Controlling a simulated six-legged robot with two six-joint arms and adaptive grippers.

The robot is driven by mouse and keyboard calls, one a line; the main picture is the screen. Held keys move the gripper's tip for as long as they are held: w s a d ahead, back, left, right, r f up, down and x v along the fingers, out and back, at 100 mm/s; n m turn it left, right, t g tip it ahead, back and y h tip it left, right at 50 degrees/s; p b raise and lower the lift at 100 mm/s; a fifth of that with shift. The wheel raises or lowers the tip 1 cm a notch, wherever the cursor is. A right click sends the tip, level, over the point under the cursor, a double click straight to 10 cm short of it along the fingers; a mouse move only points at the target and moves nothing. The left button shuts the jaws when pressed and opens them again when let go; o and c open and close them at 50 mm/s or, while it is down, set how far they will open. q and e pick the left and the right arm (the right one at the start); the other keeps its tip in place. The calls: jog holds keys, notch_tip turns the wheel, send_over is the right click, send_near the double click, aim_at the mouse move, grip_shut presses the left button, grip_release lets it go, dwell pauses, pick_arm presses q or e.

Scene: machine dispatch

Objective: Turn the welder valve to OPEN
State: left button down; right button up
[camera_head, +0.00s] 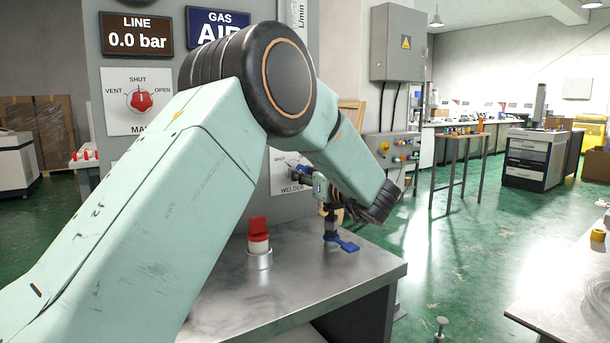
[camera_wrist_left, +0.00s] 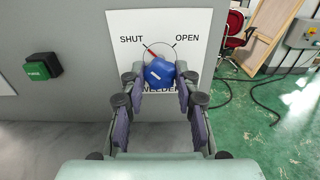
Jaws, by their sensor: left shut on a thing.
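The welder valve is a blue knob (camera_wrist_left: 159,73) on a white plate (camera_wrist_left: 124,22) marked SHUT at left and OPEN at right. A red pointer line above the knob leans up and left toward SHUT. My left gripper (camera_wrist_left: 160,76) is shut on the knob, one finger on each side of it. In the head view the plate (camera_head: 280,178) is partly covered by my left arm. The knob is hard to make out there behind the left gripper (camera_head: 299,172). My right gripper is out of view.
A green PURGE button (camera_wrist_left: 43,67) is left of the plate. A red-topped fitting (camera_head: 258,233) and a blue-handled part (camera_head: 343,243) stand on the metal bench (camera_head: 300,282). A main valve with a red knob (camera_head: 139,100) points to SHUT. The line display (camera_head: 137,34) reads 0.0 bar.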

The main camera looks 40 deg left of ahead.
pick_arm(q)
jog(key=shift+f+m, duration=0.1)
jog(key=shift+m, duration=0.2)
jog(key=m+p, duration=0.9)
jog(key=m, duration=0.8)
jog(key=shift+s+a+p, duration=0.1)
jog(key=shift+s+p, duration=0.05)
jog(key=shift+p, duration=0.25)
jog(key=shift+m, duration=0.3)
jog(key=c, duration=1.4)
grip_release()
jog(key=o, duration=0.4)
jog(key=shift+a, duration=0.1)
